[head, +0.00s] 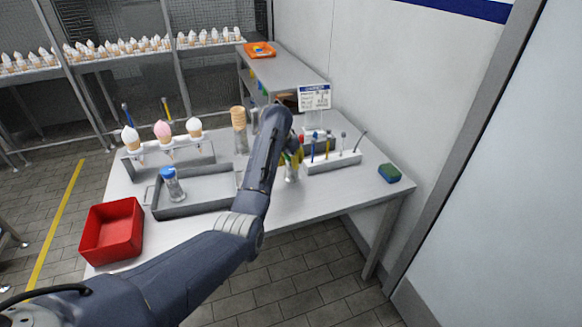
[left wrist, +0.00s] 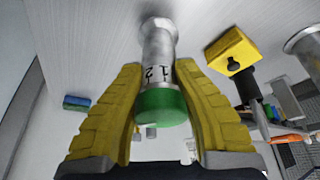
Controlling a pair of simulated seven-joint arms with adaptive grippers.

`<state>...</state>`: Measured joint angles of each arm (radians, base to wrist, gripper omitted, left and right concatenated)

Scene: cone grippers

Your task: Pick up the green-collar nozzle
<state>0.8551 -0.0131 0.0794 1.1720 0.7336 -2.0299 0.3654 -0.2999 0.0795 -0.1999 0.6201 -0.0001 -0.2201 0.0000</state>
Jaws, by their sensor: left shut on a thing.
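The green-collar nozzle (left wrist: 158,55) is a silver metal tube marked with digits, with a green collar (left wrist: 160,106) at its near end. In the left wrist view it sits between the two yellow fingers of my left gripper (left wrist: 165,110), which is shut on it. In the head view the nozzle (head: 291,173) shows as a silver piece below my left gripper (head: 290,156), over the right half of the table. My arm hides much of the gripper there. I cannot tell whether the nozzle touches the table. My right gripper is not in view.
A white tool holder (head: 335,163) stands close to the right of the nozzle. A grey tray (head: 200,208) holds a blue-collared nozzle (head: 172,185). A red bin (head: 112,231), a cone rack (head: 150,150), stacked cones (head: 239,118) and a sponge (head: 389,173) share the table.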

